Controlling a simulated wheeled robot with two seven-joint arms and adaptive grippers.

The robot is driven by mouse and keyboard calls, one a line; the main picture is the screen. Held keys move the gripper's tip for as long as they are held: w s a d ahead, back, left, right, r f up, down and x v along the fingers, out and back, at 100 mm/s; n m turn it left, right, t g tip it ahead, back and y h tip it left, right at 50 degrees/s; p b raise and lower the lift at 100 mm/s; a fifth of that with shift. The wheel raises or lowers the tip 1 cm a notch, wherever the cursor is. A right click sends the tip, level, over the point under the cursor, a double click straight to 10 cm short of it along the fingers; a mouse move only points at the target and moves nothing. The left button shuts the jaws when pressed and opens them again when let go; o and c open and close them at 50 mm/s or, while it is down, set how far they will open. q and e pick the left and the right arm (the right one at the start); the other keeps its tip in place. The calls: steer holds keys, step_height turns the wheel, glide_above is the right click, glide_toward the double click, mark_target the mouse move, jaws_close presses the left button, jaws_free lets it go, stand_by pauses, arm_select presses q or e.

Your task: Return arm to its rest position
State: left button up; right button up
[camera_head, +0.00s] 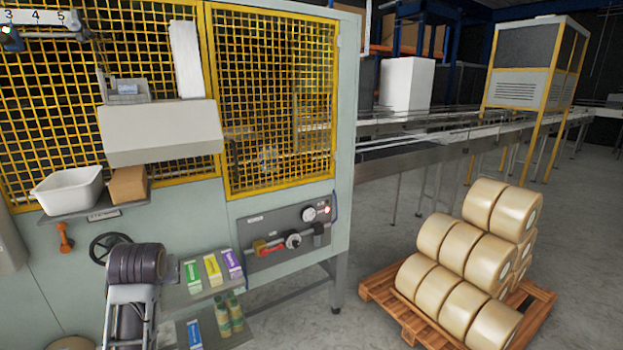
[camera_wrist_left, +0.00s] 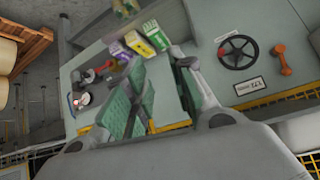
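My left arm (camera_head: 131,294) rises from the bottom left of the head view, in front of the machine's lower panel; its fingers cannot be made out there. In the left wrist view my left gripper (camera_wrist_left: 161,78) shows two fingers with green pads. They stand apart, with the pale machine panel visible between them and nothing held. My right arm and gripper are in neither view.
The caged machine (camera_head: 280,100) fills the left, with a handwheel (camera_head: 110,248), white tub (camera_head: 68,190) and knob panel (camera_head: 288,238). Small boxes (camera_head: 212,270) stand on its shelf close right of my arm. A pallet (camera_head: 408,318) of rolls (camera_head: 462,308) stands right; floor lies between.

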arm_select(q)
steer(key=s+d+f+m+g+h, duration=0.25)
steer(key=s+d+f, duration=0.45)
steer(key=s+f, duration=0.55)
steer(key=s+d+f+m+g+h, duration=0.1)
steer(key=s+d+f+m+g, duration=0.15)
steer(key=s+d+f, duration=0.7)
steer(key=s+a+f+g, duration=0.1)
steer(key=s+a+f, duration=0.15)
steer(key=f, duration=1.55)
steer(key=s+a+f, duration=0.1)
steer(key=s+f, duration=0.2)
steer(key=f, duration=1.5)
steer(key=s+a+f, duration=0.1)
steer(key=s+f, duration=0.9)
steer(key=s, duration=0.1)
steer(key=s+a+f+m+g+b, duration=0.1)
steer(key=s+a+f, duration=0.1)
steer(key=s+f, duration=0.8)
steer(key=shift+s+a+f, duration=0.3)
steer(key=shift+s, duration=0.6)
steer(key=shift+a, duration=0.1)
